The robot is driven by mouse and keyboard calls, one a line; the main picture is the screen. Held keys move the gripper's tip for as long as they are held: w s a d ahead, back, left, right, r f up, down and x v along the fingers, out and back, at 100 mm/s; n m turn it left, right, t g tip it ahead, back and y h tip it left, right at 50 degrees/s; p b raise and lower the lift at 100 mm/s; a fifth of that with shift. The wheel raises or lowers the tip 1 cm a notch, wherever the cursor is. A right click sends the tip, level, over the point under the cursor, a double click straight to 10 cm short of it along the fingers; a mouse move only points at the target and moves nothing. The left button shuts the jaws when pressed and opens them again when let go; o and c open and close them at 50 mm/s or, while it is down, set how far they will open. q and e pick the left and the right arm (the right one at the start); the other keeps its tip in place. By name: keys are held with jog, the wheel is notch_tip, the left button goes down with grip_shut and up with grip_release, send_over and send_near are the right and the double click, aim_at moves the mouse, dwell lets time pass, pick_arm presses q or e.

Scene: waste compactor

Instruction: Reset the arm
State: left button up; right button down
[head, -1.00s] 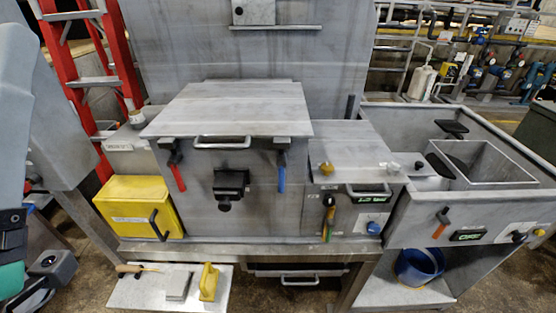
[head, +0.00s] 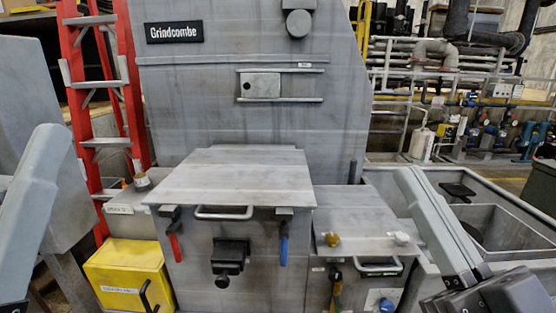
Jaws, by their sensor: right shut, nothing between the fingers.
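The grey waste compactor (head: 270,255) stands in the middle with its flat metal lid (head: 235,180) down. A bar handle (head: 224,213) runs along the lid's front edge. A red lever (head: 173,243) and a blue lever (head: 283,249) hang on the front, with a black latch knob (head: 229,258) between them. My right gripper (head: 480,297) is at the bottom right corner, shut and empty, partly cut off by the frame edge. My left arm shows at the left edge; its gripper is out of view.
A yellow box (head: 125,280) hangs at the left front. A red ladder (head: 103,95) leans behind it. A smaller lidded unit (head: 365,232) stands right of the compactor, and an open metal basin (head: 500,225) lies farther right, partly behind my right arm.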

jog(key=s+d+r+m+t+h+p, duration=0.2)
jog(key=s+d+r+m+t+h, duration=0.2)
jog(key=s+d+r+h, duration=0.25)
notch_tip(320, 180, up, 32)
jog(key=a+y+p, duration=0.1)
jog(key=a+p, duration=0.1)
jog(key=p, duration=2.8)
jog(key=shift+f, duration=0.2)
